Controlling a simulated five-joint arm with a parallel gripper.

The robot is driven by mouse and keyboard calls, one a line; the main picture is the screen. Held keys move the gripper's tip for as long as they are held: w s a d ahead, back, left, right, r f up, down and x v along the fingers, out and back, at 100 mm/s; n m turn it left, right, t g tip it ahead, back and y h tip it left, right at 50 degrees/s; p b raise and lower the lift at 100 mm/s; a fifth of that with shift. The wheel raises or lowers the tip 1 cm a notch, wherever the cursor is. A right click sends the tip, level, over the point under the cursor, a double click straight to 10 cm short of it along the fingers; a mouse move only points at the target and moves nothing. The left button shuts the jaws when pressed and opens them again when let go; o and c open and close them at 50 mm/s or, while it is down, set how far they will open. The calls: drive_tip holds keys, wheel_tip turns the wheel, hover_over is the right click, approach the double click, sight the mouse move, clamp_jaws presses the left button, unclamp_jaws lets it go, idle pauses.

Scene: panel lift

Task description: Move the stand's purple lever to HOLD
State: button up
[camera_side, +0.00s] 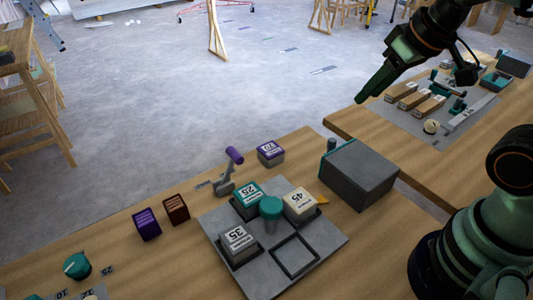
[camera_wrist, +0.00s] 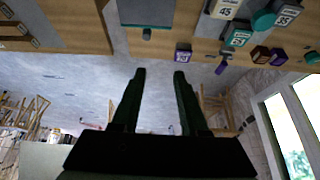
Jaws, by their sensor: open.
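The purple lever (camera_side: 234,156) sticks up at a tilt from a small grey stand (camera_side: 223,185) behind the grey panel plate. It also shows small in the wrist view (camera_wrist: 221,68). Any markings by the lever are too small to read. My gripper (camera_side: 362,98) is in the air at the upper right of the side view, well apart from the lever. In the wrist view its two dark fingers (camera_wrist: 159,72) are spread with nothing between them.
A grey plate (camera_side: 335,243) carries several numbered blocks and a teal knob (camera_side: 270,207). A purple block (camera_side: 270,152) stands right of the lever; purple (camera_side: 146,224) and brown (camera_side: 176,209) blocks stand left. A dark grey box (camera_side: 360,173) is at the right.

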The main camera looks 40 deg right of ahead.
sight(229, 169)
drive_tip(key=shift+w+a+r+m, duration=0.2)
drive_tip(key=shift+w+m, duration=0.1)
drive_tip(key=shift+w, duration=0.1)
drive_tip(key=c, duration=0.5)
drive_tip(key=w+m, duration=0.1)
drive_tip(key=w+a, duration=0.1)
drive_tip(key=m+g, duration=0.1)
drive_tip(key=shift+w+a+r+m, duration=0.3)
drive_tip(key=shift+w+r, duration=0.05)
drive_tip(key=shift+w, duration=0.05)
clamp_jaws()
drive_tip(key=w+a+f+m+g, duration=0.5)
drive_tip(key=w+a+f+m, duration=0.4)
drive_tip(key=w+a+m, duration=0.45)
wheel_tip(229, 169, down, 9)
drive_tip(key=a+m, duration=0.1)
drive_tip(key=a, duration=0.1)
drive_tip(key=shift+w, duration=0.15)
